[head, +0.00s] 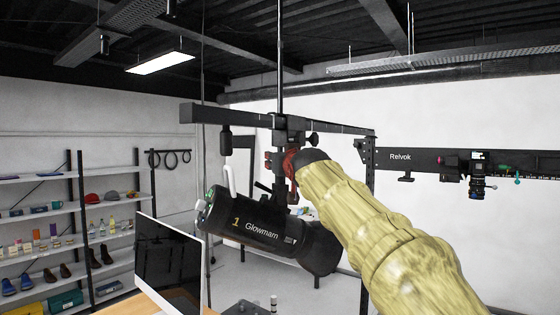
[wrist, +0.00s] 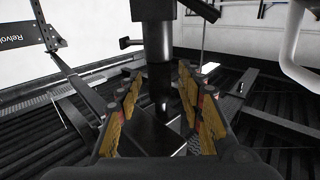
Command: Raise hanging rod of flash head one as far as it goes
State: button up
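Flash head one (head: 262,229), a black cylinder marked "1 Glowmam", hangs below a dark horizontal beam (head: 235,118). A thin dark vertical rod (head: 280,65) rises above the beam from a clamp with a knob (head: 312,139). My arm, in a mottled yellow cover, reaches from the lower right to just under the clamp. In the wrist view my gripper (wrist: 160,78) is open, its yellow-padded fingers on either side of a black vertical rod (wrist: 160,92) with gaps visible. I cannot tell whether either finger touches it. In the head view the fingers are largely hidden.
A monitor (head: 168,262) stands on a desk at lower left. Shelves (head: 60,212) line the left wall. A "Relvok" rail (head: 425,160) with small devices runs along the right. A pale curved handle (head: 229,180) rises beside the flash head.

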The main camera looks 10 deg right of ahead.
jog(key=s, duration=1.1)
jog(key=shift+s+d, duration=0.3)
jog(key=shift+s, duration=0.1)
